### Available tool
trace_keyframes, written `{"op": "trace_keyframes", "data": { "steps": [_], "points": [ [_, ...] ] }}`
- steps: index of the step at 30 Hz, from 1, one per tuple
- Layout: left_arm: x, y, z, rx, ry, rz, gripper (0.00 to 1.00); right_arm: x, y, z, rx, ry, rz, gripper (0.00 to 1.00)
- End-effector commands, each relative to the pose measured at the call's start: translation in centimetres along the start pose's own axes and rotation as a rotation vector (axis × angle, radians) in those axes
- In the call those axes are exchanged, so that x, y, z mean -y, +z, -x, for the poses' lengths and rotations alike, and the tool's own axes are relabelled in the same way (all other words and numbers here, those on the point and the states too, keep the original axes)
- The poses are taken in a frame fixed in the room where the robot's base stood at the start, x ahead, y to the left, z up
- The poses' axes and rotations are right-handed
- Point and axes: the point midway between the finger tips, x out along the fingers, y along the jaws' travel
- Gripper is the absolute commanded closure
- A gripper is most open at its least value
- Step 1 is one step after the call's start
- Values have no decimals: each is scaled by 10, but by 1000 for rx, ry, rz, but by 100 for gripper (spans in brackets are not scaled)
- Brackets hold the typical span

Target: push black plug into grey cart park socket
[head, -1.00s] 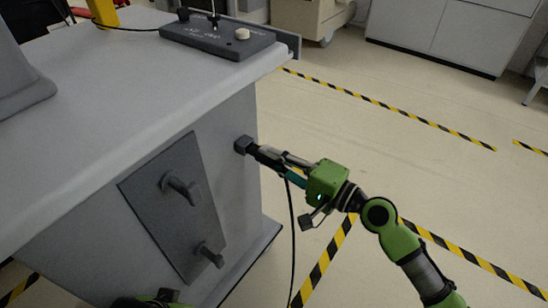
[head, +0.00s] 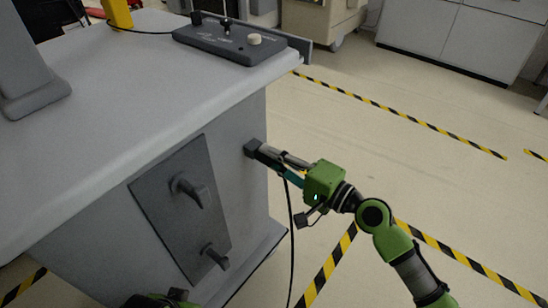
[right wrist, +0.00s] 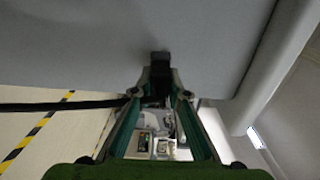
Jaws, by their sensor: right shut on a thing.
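The grey cart (head: 90,110) stands at the left. On its side face near the right edge is a dark square socket (head: 251,146). My right gripper (head: 265,158) is shut on the black plug, with its fingers pointing at the socket. In the right wrist view the plug (right wrist: 160,82) sits between the fingertips, in line with the dark socket block (right wrist: 160,58). Plug and socket look touching; how deep the plug sits is hidden. A black cable (head: 291,225) hangs down from the gripper. A green and black piece of my left arm shows at the bottom edge; its fingers are hidden.
A dark panel with two handles (head: 185,205) is on the cart's side, left of the socket. A control box (head: 225,42) lies on the cart top. Floor with yellow-black tape (head: 400,115) is open at the right; grey cabinets (head: 450,35) stand behind.

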Motion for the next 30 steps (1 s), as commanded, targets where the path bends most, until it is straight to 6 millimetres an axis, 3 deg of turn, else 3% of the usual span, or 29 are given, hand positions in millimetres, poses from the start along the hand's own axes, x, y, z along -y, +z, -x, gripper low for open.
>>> {"op": "trace_keyframes", "data": {
  "steps": [1,2,3,4,17,30],
  "points": [
    [0,1,-1,2,0,0,100,1,0,-1,0,-1,0,100],
    [0,1,-2,4,0,0,100,0,0,-1,0,-1,0,77],
    [0,2,-3,6,1,0,100,0,0,-1,0,0,0,67],
    [0,2,-3,8,1,-1,100,0,0,-1,0,0,0,65],
    [-1,3,-1,6,1,-3,100,-2,-1,8,-2,3,1,65],
    [0,2,-2,5,0,-1,100,-2,0,95,0,5,0,65]
  ]
}}
